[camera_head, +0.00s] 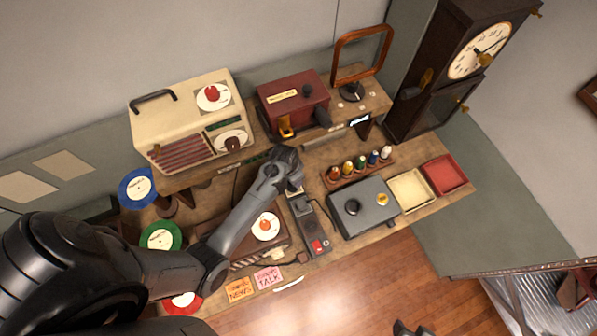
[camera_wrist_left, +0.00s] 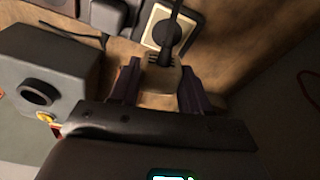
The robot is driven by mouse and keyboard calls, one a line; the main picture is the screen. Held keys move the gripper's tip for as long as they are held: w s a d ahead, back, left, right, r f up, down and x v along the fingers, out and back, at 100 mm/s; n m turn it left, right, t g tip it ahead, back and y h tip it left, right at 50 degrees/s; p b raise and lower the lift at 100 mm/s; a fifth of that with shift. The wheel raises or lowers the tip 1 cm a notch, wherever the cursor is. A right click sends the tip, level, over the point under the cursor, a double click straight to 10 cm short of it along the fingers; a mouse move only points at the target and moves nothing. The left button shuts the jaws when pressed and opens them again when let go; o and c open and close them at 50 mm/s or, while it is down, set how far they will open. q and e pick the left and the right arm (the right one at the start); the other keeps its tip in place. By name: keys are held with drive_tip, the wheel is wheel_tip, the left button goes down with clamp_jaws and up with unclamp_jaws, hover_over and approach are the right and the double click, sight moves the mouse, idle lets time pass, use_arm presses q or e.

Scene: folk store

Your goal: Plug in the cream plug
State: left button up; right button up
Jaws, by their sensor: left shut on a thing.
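The cream plug (camera_wrist_left: 162,80) sits between the two fingers of my left gripper (camera_wrist_left: 159,88) in the left wrist view. A black cord runs up from it past a cream-faced socket plate (camera_wrist_left: 154,26) in a dark housing. In the head view my left gripper (camera_head: 293,188) reaches down over the upper end of a dark power strip (camera_head: 309,224) with a red switch (camera_head: 319,246). The arm hides the plug there, and whether its pins touch a socket cannot be seen. Dark tips at the bottom edge may be my right gripper (camera_head: 411,328); their opening is unclear.
A grey box with a black knob (camera_head: 374,207) stands right of the strip, with a rack of small bottles (camera_head: 356,171) behind it. A record player (camera_head: 257,252) is to the left. A cream radio (camera_head: 186,120) and a red box (camera_head: 293,106) stand behind on the shelf.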

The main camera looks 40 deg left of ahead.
use_arm(q)
drive_tip(key=shift+a+m+p, duration=0.3)
drive_tip(key=shift+m+p, duration=0.05)
drive_tip(key=shift+m, duration=0.55)
drive_tip(key=shift+a+f+m, duration=0.1)
drive_tip(key=shift+f+m, duration=0.05)
drive_tip(key=shift+m, duration=0.35)
drive_tip(key=shift+f, duration=0.15)
wheel_tip(320, 180, down, 2)
drive_tip(key=b, duration=0.2)
drive_tip(key=shift+f+b, duration=0.25)
drive_tip(key=shift+b, duration=0.1)
wheel_tip(320, 180, down, 3)
drive_tip(key=b, duration=0.3)
idle(1.0)
